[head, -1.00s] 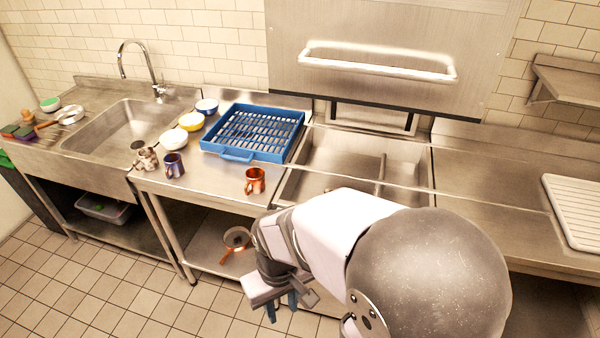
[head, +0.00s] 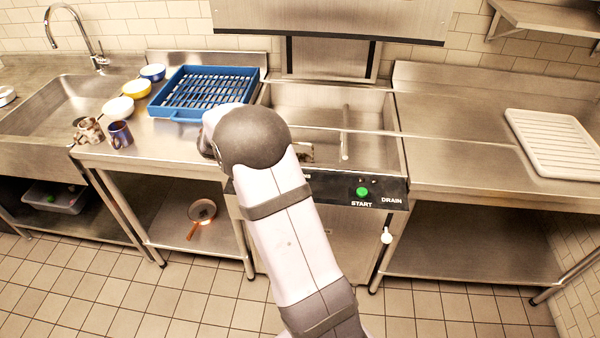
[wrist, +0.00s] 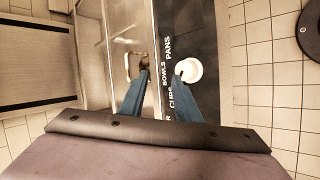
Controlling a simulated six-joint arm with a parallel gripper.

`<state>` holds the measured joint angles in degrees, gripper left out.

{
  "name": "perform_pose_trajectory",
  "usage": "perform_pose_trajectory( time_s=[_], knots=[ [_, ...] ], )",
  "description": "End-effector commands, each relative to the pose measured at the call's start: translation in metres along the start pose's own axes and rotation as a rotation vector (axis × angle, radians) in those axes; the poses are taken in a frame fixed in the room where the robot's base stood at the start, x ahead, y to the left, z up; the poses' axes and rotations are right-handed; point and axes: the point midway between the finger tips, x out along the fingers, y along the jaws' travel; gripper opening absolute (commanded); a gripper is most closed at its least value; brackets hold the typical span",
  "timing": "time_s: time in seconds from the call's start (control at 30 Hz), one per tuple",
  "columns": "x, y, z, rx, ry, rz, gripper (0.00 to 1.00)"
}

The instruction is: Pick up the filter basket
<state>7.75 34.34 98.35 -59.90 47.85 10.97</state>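What looks like the filter basket (head: 305,152) is a small dark and tan piece in the open steel wash tank, beside my arm, which covers part of it. In the wrist view a pale tan-rimmed loop (wrist: 128,66), probably its handle, lies left of the fingertips. My gripper (wrist: 161,72) is open, its two blue fingers apart with nothing held between them. It is over the machine's front edge, and my arm hides it in the head view. The loop appears lower than the fingertips, but the distance is unclear.
The black control panel (head: 325,190) has a green START button (head: 362,191); a white knob (wrist: 188,69) is close to the right finger in the wrist view. A blue rack (head: 205,90), bowls and mugs stand left. The raised hood (head: 335,15) is above. The right counter (head: 450,120) is mostly clear.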

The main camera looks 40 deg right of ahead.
Motion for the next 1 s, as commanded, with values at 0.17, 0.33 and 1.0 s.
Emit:
perform_pose_trajectory(
  time_s=[0.17, 0.33, 1.0],
  knots=[
    [0.054, 0.031, -0.034, -0.070, 0.000, 0.173, 0.30],
    [0.073, 0.049, -0.050, -0.105, 0.005, 0.264, 0.30],
    [0.096, 0.061, -0.054, -0.115, 0.006, 0.285, 0.30]
  ],
)
